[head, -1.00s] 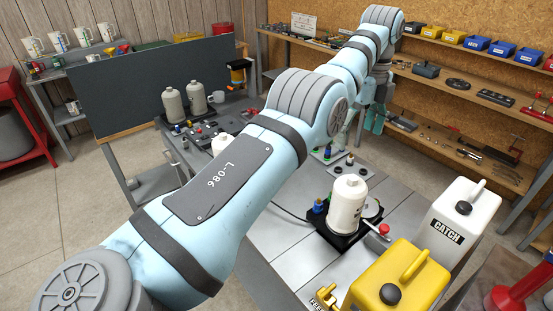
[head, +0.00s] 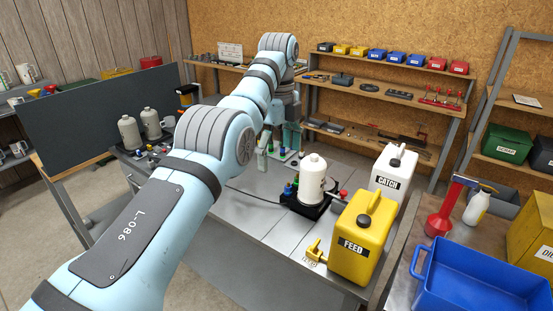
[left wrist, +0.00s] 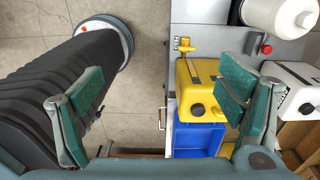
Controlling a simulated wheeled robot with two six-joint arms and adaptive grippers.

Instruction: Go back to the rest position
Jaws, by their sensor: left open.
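My left arm reaches across the head view from the lower left toward the back of the metal table. My left gripper (head: 277,148) points down over the table with its green fingers apart. In the left wrist view the left gripper (left wrist: 158,95) is wide open with nothing between its fingers. My right gripper does not show in either view.
On the table (head: 243,230) stand a white bottle (head: 311,180) on a black base, a yellow FEED can (head: 362,238) and a white CATCH can (head: 394,172). A blue bin (head: 480,290) and red funnel (head: 440,218) are at right. A dark panel (head: 80,120) stands left.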

